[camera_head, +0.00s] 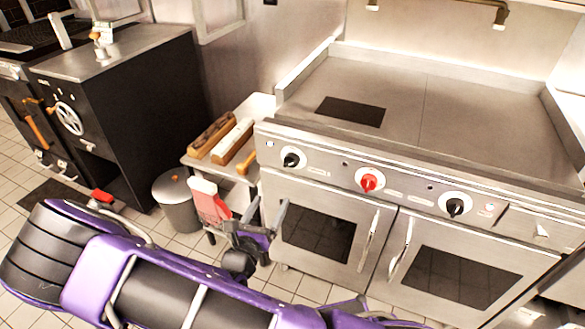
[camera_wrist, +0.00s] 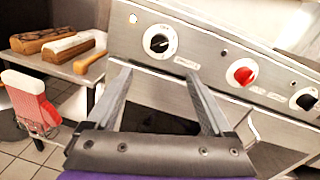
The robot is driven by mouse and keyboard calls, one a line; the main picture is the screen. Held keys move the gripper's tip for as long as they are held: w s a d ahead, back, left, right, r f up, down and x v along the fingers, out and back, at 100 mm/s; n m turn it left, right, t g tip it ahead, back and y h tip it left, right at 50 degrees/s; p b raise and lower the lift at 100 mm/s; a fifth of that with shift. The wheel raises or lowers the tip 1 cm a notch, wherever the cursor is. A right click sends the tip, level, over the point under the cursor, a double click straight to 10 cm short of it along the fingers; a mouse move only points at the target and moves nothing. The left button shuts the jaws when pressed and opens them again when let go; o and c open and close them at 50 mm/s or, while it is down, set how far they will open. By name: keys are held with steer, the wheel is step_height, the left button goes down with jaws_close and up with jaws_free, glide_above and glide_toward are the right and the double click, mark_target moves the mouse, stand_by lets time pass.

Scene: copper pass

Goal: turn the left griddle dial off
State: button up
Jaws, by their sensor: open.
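The left griddle dial (camera_head: 291,160) is a black knob on a white round plate at the left end of the steel griddle's front panel. It also shows in the wrist view (camera_wrist: 159,43), just beyond and between my fingertips. Its exact setting is too small to tell. My gripper (camera_head: 262,216) is open and empty, low in front of the griddle's left end. In the wrist view my two fingers (camera_wrist: 158,76) point up toward the panel, with a visible gap to the dial.
A red dial (camera_head: 369,182) and another black dial (camera_head: 455,206) sit further right on the panel. Oven doors with vertical handles (camera_head: 369,240) are below. Left stand a small table with wooden-based items (camera_head: 232,142), a red-and-white mitt (camera_head: 209,200) and a round bin (camera_head: 177,203).

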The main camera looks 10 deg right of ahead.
mark_target(290, 166)
steer(key=b+x, duration=0.1)
steer(key=x, duration=1.4)
steer(key=shift+w+d+r, duration=0.1)
steer(key=shift+w+d, duration=0.1)
steer(key=shift+w, duration=0.15)
steer(key=c, duration=1.3)
steer(key=shift+c, duration=0.2)
